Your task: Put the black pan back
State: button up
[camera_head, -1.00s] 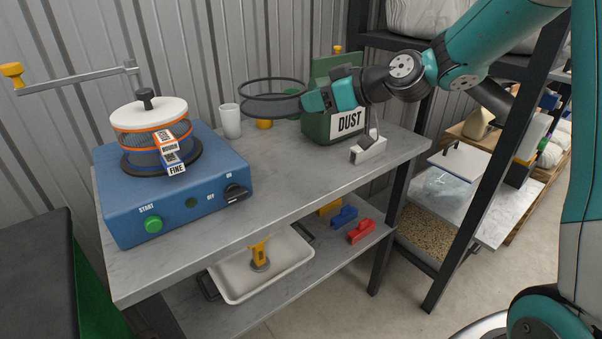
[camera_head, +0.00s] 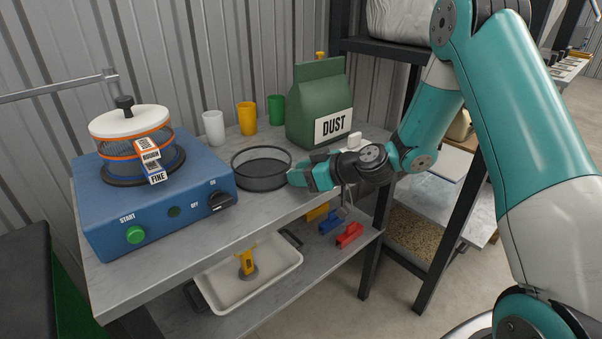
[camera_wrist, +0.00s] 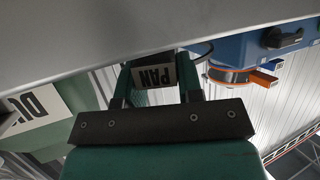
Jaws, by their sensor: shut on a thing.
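The black pan (camera_head: 262,172) is a shallow round dish with a dark rim. It is level at the bench top, between the blue shaker (camera_head: 150,205) and the green DUST bag (camera_head: 318,105). I cannot tell whether its base touches the bench. My gripper (camera_head: 296,177) is shut on its right side. In the wrist view, upside down, my gripper (camera_wrist: 158,85) has its fingers on either side of the PAN label (camera_wrist: 154,77); most of the pan is hidden there. On the shaker stands a sieve stack (camera_head: 135,145) with a white lid and orange bands, with ROUGH and FINE tags.
White (camera_head: 213,128), yellow (camera_head: 247,118) and green (camera_head: 276,109) cups stand behind the pan. The grey bench (camera_head: 200,240) is clear in front of it. A white tray (camera_head: 215,295) and blue and red clips (camera_head: 349,236) lie on the lower shelf. A dark rack post (camera_head: 440,235) stands right.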

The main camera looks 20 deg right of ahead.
jog(key=shift+f, duration=0.1)
jog(key=o, duration=1)
